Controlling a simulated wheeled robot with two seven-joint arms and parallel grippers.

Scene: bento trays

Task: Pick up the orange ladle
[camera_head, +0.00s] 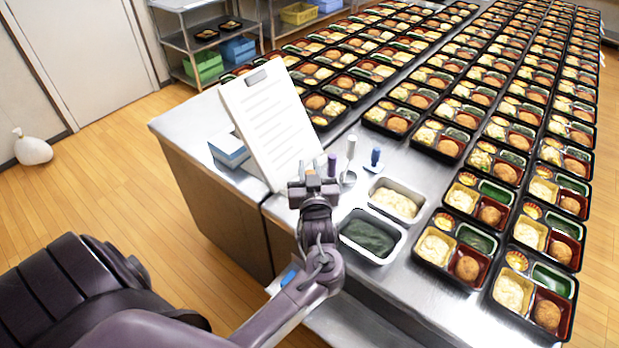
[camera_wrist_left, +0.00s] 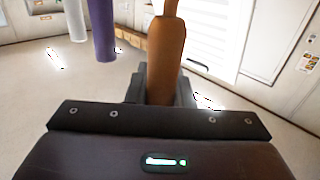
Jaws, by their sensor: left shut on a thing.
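My left gripper (camera_head: 313,172) is at the table's near edge, below the clipboard, in the head view. In the left wrist view the orange ladle's handle (camera_wrist_left: 166,50) stands roughly upright between the fingers, and the gripper is shut on it. The ladle's lower end is hidden behind the gripper there. My right gripper is not in view.
Purple (camera_head: 332,164), white (camera_head: 350,155) and blue (camera_head: 375,158) handled utensils stand close right of the gripper. A white clipboard (camera_head: 268,120) leans behind. Many bento trays (camera_head: 487,293) fill the right side.

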